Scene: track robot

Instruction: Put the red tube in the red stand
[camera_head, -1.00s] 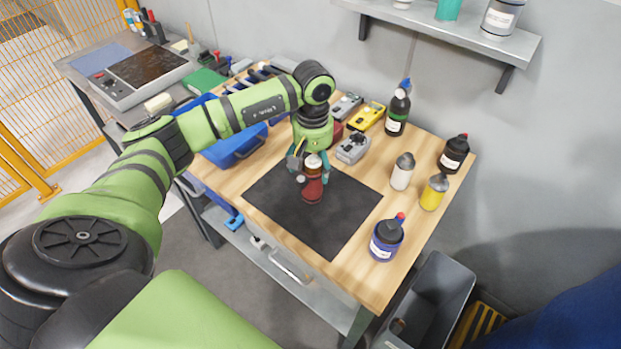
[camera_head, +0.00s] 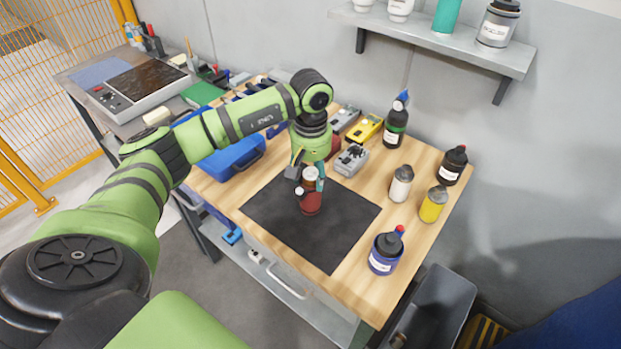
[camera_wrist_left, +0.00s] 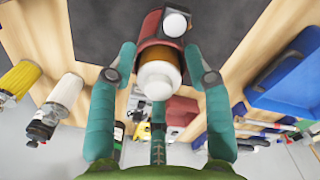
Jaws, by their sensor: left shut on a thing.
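The red stand (camera_head: 310,204) is on the black mat, and its red and dark body also shows in the left wrist view (camera_wrist_left: 149,27). The tube, with a white cap and orange-brown body (camera_wrist_left: 161,62), is between the teal fingers of my left gripper (camera_wrist_left: 160,75). My left gripper (camera_head: 309,180) is shut on the tube, directly above or at the stand. The tube's lower part is hidden, so I cannot tell how deep it sits. A second white cap (camera_wrist_left: 175,23) shows beside the stand's top. My right gripper is not in view.
The black mat (camera_head: 280,215) is mostly clear around the stand. A grey device (camera_head: 351,160) and a blue case (camera_head: 225,163) are near the arm. White (camera_head: 400,184), yellow (camera_head: 432,205) and blue (camera_head: 384,254) bottles stand right of the mat. A shelf (camera_head: 440,42) is on the wall.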

